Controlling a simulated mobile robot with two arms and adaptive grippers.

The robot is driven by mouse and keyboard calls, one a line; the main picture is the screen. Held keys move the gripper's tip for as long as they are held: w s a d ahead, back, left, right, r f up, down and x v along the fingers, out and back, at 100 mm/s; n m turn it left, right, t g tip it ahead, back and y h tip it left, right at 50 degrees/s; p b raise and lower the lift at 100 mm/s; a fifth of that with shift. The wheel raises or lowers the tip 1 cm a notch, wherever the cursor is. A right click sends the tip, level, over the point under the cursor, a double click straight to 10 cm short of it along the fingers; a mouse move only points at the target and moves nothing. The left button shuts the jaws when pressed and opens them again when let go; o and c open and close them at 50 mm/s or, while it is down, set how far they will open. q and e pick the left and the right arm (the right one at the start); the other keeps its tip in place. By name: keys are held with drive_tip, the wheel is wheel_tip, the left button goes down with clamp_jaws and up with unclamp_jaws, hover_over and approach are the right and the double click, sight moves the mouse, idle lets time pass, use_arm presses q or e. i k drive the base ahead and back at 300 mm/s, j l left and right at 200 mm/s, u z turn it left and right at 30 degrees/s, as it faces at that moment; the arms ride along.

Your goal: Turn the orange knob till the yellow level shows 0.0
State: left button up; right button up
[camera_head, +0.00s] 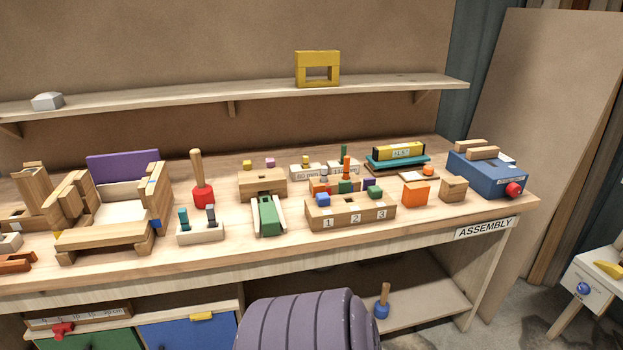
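The yellow level (397,152) lies on a teal plate (383,165) toward the back right of the workbench. A small display is on its front face, but its digits are too small to read surely. The plate sits above a wooden base. A small orange knob (428,170) shows at the right end of this base, just below the plate. Nothing touches the level or the knob. Neither of my grippers is in view.
A blue box (487,175) with a red knob stands right of the level. An orange cube (415,194) and a wooden block (453,189) stand in front. A numbered wooden block (350,212) with colored cubes stands front left. A shelf (240,95) runs above the bench.

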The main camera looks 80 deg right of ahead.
sight(428, 170)
drive_tip(key=z, duration=3.55)
